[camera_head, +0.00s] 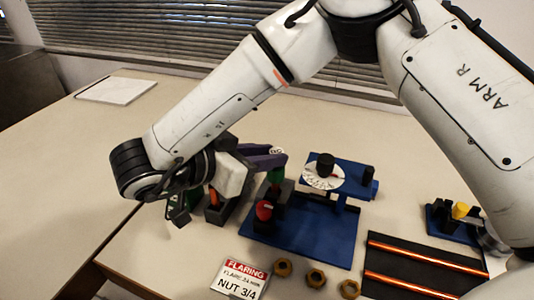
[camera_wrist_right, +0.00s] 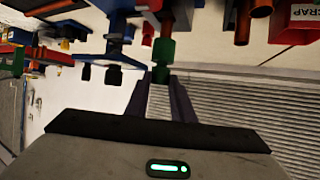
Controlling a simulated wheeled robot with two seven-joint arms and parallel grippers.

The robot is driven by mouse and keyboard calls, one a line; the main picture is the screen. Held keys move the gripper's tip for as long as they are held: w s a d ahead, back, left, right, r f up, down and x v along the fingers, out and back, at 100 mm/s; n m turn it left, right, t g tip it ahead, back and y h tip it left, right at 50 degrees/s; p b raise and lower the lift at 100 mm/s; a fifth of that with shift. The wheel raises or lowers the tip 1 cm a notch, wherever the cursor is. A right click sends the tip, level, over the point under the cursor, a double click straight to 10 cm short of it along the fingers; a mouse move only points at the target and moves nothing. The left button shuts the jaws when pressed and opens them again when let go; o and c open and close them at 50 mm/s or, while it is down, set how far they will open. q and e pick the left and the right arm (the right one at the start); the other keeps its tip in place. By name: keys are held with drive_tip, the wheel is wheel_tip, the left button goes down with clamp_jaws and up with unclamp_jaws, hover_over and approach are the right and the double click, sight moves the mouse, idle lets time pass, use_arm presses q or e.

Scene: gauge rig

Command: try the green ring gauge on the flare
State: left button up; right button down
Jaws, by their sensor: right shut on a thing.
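My right gripper (camera_head: 283,158) reaches over the blue rig from the left, its purple fingers pointing right. It is shut on the green ring gauge (camera_head: 275,176), which sits at the fingertips, close above a black block. In the right wrist view the green gauge (camera_wrist_right: 163,52) shows at the ends of the purple fingers (camera_wrist_right: 160,92). A red-topped part (camera_head: 263,210) stands just in front of the gauge in the head view. I cannot make out the flare itself, nor whether the gauge touches anything. My left gripper is not in view.
A blue stand (camera_head: 362,188) carries a white disc (camera_head: 323,178) right of the gripper. Copper tubes (camera_head: 425,253) lie on a black mat at right. The table's back left is mostly clear.

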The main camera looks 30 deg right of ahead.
drive_tip(key=shift+f, duration=0.4)
drive_tip(key=shift+f+b, duration=0.15)
drive_tip(key=shift+b, duration=0.15)
idle(0.8)
idle(1.0)
wheel_tip(320, 180, up, 6)
drive_tip(key=p, duration=0.4)
drive_tip(key=shift+p, duration=0.3)
idle(0.3)
idle(0.5)
